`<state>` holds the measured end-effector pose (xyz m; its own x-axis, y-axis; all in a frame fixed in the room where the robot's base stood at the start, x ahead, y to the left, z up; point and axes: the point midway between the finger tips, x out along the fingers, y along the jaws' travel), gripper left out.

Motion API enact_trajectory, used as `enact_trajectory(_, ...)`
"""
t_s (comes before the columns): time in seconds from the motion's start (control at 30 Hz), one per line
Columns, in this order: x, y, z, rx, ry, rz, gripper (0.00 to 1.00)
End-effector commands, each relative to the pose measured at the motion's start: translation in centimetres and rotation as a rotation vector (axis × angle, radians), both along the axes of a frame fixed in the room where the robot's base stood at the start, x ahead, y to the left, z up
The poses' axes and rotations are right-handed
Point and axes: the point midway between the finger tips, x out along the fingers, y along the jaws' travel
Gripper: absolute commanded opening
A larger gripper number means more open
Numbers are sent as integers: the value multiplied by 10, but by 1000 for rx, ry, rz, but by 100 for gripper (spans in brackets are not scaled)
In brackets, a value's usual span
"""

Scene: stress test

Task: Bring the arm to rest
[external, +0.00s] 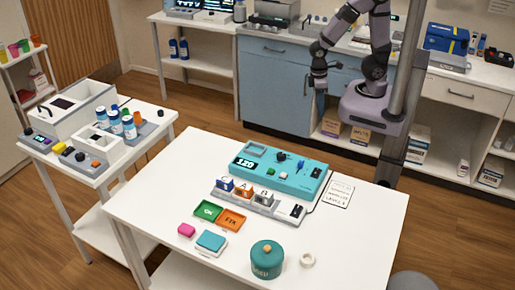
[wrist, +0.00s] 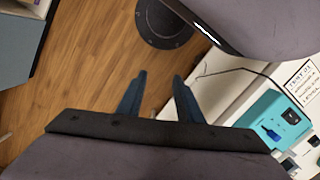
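My arm comes down from its mount on a dark upright post at the right of the external view and is folded there. My gripper (external: 320,88) hangs beyond the back edge of the white table, in front of the blue cabinet. In the wrist view my gripper (wrist: 160,84) shows two dark fingers apart, with only wooden floor seen between and beyond them. It holds nothing and touches nothing that I can see.
The white table (external: 350,245) bears a teal test device (external: 285,172), green and orange trays (external: 232,219), a teal lidded pot (external: 267,258) and a printed card (external: 339,193). The device also shows in the wrist view (wrist: 272,112). A blue cabinet (external: 273,85) stands behind.

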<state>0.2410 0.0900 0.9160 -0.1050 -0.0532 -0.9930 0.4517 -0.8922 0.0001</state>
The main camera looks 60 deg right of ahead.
Motion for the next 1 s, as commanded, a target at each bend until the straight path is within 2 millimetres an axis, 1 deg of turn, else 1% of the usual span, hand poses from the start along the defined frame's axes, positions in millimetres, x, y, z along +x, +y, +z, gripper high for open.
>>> enact_trajectory(0.03, 8, -14, 5, 10, -20, -81, 33)
enact_trajectory(0.1, 19, -30, 12, 21, -52, -172, 33)
enact_trajectory(0.2, 31, -52, 20, 29, -88, -284, 33)
enact_trajectory(0.3, 37, -70, 24, 31, -110, -369, 33)
enact_trajectory(0.4, 39, -82, 25, 31, -117, -426, 33)
enact_trajectory(0.5, 39, -89, 25, 28, -117, -456, 33)
enact_trajectory(0.6, 39, -91, 25, 27, -116, -467, 33)
enact_trajectory(1.0, 39, -91, 25, 27, -116, -465, 33)
